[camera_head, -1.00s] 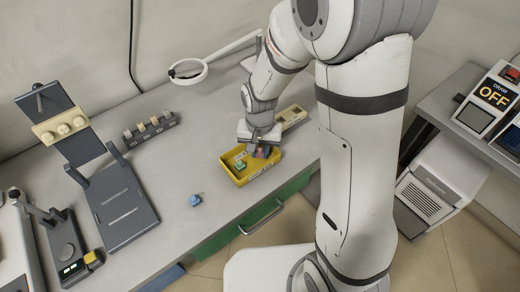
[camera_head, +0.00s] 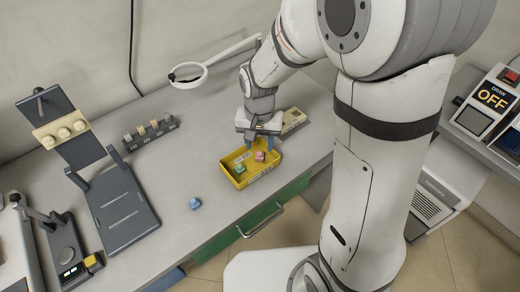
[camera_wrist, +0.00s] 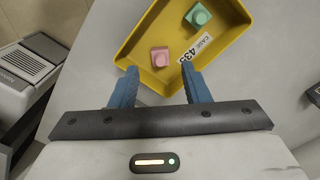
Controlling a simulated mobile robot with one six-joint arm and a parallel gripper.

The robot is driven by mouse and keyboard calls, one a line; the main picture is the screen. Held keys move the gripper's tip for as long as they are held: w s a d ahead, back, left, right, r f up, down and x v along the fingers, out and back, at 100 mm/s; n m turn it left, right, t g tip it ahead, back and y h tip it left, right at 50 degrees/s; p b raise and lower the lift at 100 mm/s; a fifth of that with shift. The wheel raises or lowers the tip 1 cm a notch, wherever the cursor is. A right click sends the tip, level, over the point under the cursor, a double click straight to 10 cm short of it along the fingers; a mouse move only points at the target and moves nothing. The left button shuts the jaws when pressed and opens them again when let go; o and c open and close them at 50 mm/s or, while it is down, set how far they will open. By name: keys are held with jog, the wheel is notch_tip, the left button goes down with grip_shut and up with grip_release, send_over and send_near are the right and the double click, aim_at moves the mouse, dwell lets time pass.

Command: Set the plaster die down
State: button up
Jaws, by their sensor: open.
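A pink die-like block (camera_head: 260,156) lies in the yellow tray (camera_head: 234,179), toward its right side. It also shows in the wrist view (camera_wrist: 160,57), just beyond my fingertips. A green block (camera_head: 240,168) lies in the same tray, apart from the pink one; the wrist view shows it too (camera_wrist: 198,15). My gripper (camera_head: 259,147) is above the back right of the tray, with its blue fingers apart. In the wrist view my gripper (camera_wrist: 158,72) is empty. Which block is the plaster die, I cannot tell by material.
A blue block (camera_head: 195,203) sits on the bench left of the tray. A dark rack (camera_head: 152,136) with several small pieces stands behind. A beige box (camera_head: 293,120) is just behind the tray. A magnifier lamp (camera_head: 188,76) and a grey stand (camera_head: 122,205) are further left.

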aim_at(259, 155)
notch_tip(259, 155, up, 6)
jog(key=r, duration=0.1)
jog(key=s+d+r+n+t, duration=0.2)
jog(key=s+d+r, duration=0.4)
jog(key=s+d, duration=0.5)
jog(key=shift+s+d+t, duration=0.3)
jog(key=shift+s+d, duration=0.05)
jog(key=shift+s, duration=0.35)
jog(key=shift+r, duration=0.1)
dwell(0.5)
